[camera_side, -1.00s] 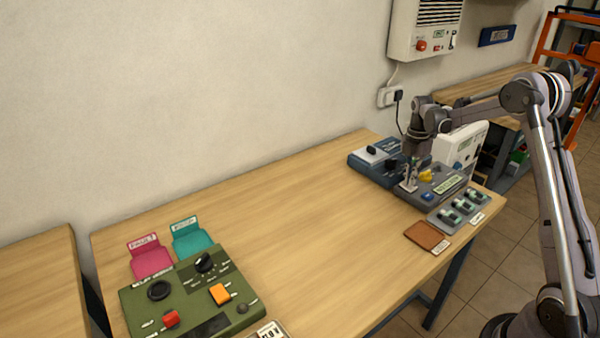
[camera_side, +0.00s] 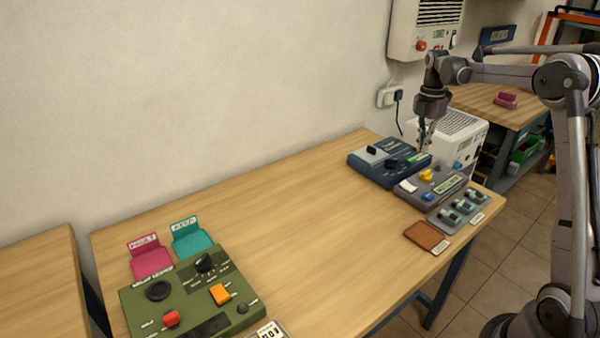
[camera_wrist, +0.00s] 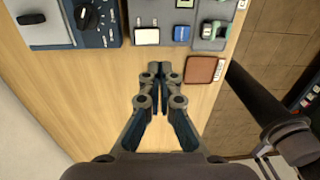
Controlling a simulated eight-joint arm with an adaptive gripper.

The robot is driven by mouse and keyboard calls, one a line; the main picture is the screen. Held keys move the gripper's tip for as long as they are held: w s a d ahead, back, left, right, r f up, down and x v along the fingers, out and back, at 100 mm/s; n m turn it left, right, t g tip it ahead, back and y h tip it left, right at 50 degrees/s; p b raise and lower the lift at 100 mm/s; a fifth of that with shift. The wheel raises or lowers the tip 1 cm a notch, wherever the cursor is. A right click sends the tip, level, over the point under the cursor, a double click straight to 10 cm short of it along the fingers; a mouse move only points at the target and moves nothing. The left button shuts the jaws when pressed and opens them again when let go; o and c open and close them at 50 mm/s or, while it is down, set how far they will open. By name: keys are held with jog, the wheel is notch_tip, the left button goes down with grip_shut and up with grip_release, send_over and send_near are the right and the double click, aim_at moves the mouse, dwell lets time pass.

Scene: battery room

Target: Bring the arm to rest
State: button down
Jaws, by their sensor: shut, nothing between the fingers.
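My gripper (camera_side: 423,143) hangs pointing down above the far right part of the wooden bench (camera_side: 290,215), above the dark blue device and the grey device. In the wrist view my gripper (camera_wrist: 159,72) has its fingertips together with nothing between them. Below it in that view is bare bench top, with the devices beyond the tips. The grey device (camera_side: 443,188) has a white switch, a yellow knob and a blue button.
A panel with several green toggles (camera_side: 457,213) and a brown pad (camera_side: 427,236) lie near the right edge. A white unit (camera_side: 455,135) stands behind. A green control box (camera_side: 190,295) and pink (camera_side: 151,261) and teal (camera_side: 192,240) holders are at the left. The bench middle is clear.

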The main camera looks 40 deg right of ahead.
jog(key=shift+s+r, duration=0.1)
jog(key=shift+r, duration=0.65)
jog(key=s+a+r+m+t+h, duration=0.15)
jog(key=a+m, duration=0.25)
jog(key=a, duration=0.4)
jog(key=s+a+r+m+t+y, duration=0.1)
jog(key=s+a+r+m+t, duration=0.15)
jog(key=a, duration=0.45)
jog(key=s+a+f+m+t, duration=0.2)
jog(key=s+a+m, duration=0.3)
jog(key=a, duration=0.2)
jog(key=s+a+f+m+t, duration=0.1)
jog(key=s+a+f+m, duration=0.1)
jog(key=s+a+m, duration=0.4)
jog(key=shift+a+f+t, duration=0.35)
jog(key=shift+a+t, duration=0.05)
jog(key=shift+a, duration=0.3)
jog(key=shift+w+r+m, duration=0.1)
jog(key=shift+m, duration=0.15)
